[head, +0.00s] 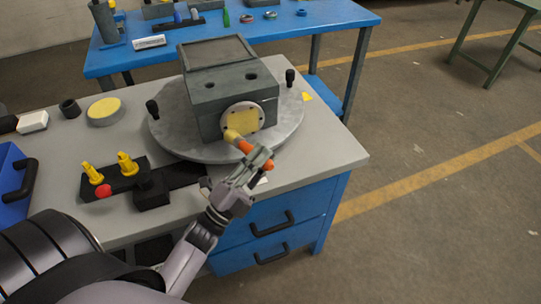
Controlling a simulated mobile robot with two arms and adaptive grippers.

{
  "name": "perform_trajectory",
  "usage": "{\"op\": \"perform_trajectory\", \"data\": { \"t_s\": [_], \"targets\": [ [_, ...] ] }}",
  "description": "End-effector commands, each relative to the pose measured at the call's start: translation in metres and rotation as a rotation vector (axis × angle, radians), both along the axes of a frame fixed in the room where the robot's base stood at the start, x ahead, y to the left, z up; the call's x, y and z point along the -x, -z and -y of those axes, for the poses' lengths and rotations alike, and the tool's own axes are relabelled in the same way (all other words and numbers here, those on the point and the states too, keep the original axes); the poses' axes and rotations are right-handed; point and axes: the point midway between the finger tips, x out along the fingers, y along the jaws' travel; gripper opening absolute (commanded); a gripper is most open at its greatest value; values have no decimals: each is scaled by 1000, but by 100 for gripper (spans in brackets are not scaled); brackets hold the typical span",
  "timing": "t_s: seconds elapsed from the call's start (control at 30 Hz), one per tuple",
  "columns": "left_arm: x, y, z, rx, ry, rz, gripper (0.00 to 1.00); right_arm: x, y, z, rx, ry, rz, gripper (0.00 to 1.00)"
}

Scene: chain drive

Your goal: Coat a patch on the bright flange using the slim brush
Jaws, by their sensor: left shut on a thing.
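The bright flange (227,122) is a pale round disc with bolt holes on the front face of a dark grey block housing (245,88). A yellow patch (246,120) covers much of its face. My left gripper (257,161) is shut on the slim brush (244,146), which has an orange handle and a yellowish tip. The tip points up and left at the flange's lower left edge. It overlaps the flange in the head view, and I cannot tell whether it touches. My right gripper is not in view.
The housing stands on a round grey turntable (172,134) with black knobs. A round dish with a yellow top (104,108) sits to its left. A black holder (140,180) with yellow pieces and a red knob lies in front. The right table corner is clear.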

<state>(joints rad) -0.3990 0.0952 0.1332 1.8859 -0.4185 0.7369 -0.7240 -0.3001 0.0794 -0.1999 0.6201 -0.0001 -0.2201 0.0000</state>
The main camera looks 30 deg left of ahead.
Motion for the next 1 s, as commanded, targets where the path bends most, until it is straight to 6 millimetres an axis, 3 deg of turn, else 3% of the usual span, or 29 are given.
{"op": "perform_trajectory", "data": {
  "t_s": [0.27,0.8,1.0],
  "targets": [
    [1,0,2,1,1,1,0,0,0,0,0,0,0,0],
    [34,-1,41,2,2,0,0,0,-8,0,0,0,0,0],
    [39,0,47,0,1,0,0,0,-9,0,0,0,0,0]
  ]
}}
